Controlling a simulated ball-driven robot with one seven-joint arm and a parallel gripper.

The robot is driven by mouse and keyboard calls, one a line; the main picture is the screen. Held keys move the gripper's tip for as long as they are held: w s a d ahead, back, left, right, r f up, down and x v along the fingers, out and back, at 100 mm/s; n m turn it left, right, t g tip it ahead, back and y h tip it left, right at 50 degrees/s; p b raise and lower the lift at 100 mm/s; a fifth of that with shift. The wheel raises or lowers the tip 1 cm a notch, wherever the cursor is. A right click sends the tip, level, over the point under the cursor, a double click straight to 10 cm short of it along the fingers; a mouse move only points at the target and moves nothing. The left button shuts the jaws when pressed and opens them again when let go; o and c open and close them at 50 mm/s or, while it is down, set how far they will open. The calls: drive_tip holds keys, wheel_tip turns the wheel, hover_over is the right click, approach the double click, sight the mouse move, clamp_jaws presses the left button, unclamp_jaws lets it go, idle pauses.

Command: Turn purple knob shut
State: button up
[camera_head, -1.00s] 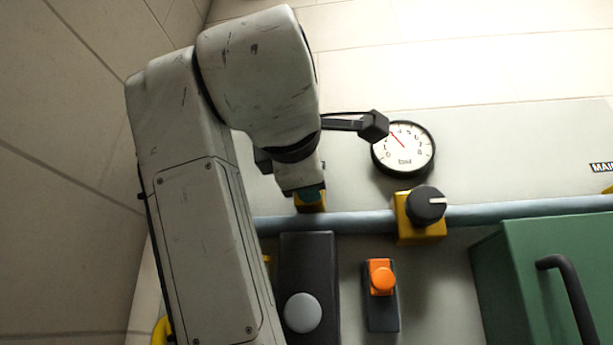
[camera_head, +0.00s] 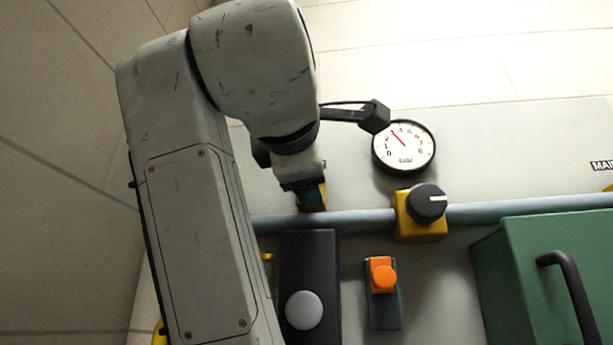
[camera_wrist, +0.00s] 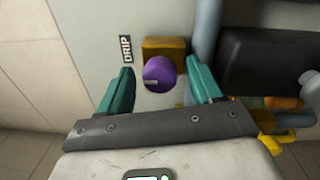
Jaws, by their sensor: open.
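The purple knob (camera_wrist: 159,73) shows in the wrist view, with a pale pointer mark on its face. It is mounted on a yellow block (camera_wrist: 166,47) on the pipe, beside a label reading DRIP (camera_wrist: 126,49). My gripper (camera_wrist: 158,84) is open, its two teal fingers on either side of the knob with gaps to both. Whether the fingertips reach the knob's depth I cannot tell. In the head view my gripper (camera_head: 311,196) is in front of a yellow block, and my arm hides the purple knob.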

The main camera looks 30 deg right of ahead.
drive_tip(key=b+v, duration=0.3)
drive_tip(key=v, duration=0.6)
drive_tip(key=shift+s+a, duration=0.2)
drive_tip(key=shift+s, duration=0.05)
